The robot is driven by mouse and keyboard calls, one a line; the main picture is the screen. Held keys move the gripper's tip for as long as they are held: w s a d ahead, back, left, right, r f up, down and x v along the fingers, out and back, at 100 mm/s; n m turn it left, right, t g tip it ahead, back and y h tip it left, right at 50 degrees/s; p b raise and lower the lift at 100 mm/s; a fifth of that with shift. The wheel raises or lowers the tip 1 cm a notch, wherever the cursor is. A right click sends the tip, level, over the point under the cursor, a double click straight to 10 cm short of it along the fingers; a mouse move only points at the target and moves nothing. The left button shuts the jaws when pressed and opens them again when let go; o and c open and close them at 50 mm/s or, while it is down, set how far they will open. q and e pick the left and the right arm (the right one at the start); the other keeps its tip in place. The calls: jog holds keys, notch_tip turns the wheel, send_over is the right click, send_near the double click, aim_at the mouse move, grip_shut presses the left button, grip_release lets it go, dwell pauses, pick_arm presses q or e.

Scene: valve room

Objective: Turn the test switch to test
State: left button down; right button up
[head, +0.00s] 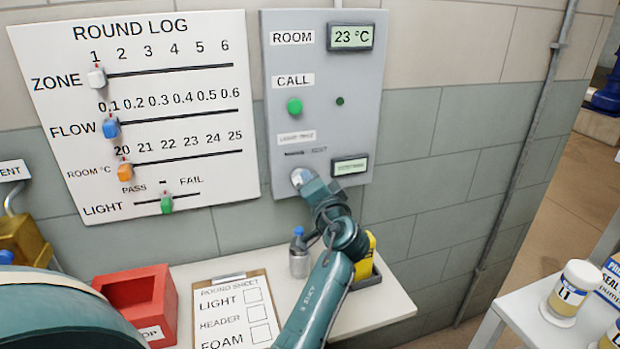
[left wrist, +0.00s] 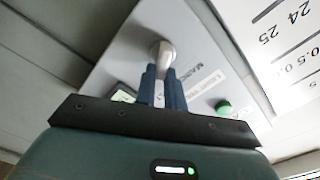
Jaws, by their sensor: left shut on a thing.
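The test switch (head: 299,176) is a pale grey knob low on the grey wall panel (head: 335,230), under a small label (head: 296,137) that is hard to read. In the left wrist view the knob (left wrist: 161,50) stands out between the tips of the dark blue fingers. My left gripper (head: 306,183) is at the panel and shut on the knob; its fingers (left wrist: 163,80) hide part of it. A small display (head: 350,166) to the right of the knob is lit pale green. My right gripper is not in view.
The panel also carries a green call button (head: 294,106) and a temperature display (head: 351,37). A round log board (head: 225,110) with sliders hangs to the left. Below, a shelf (head: 225,270) holds a red bin (head: 165,285), a clipboard (head: 258,275) and a small bottle (head: 299,262).

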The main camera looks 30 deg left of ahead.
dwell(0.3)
pick_arm(q)
jog(key=c, duration=1.5)
grip_release()
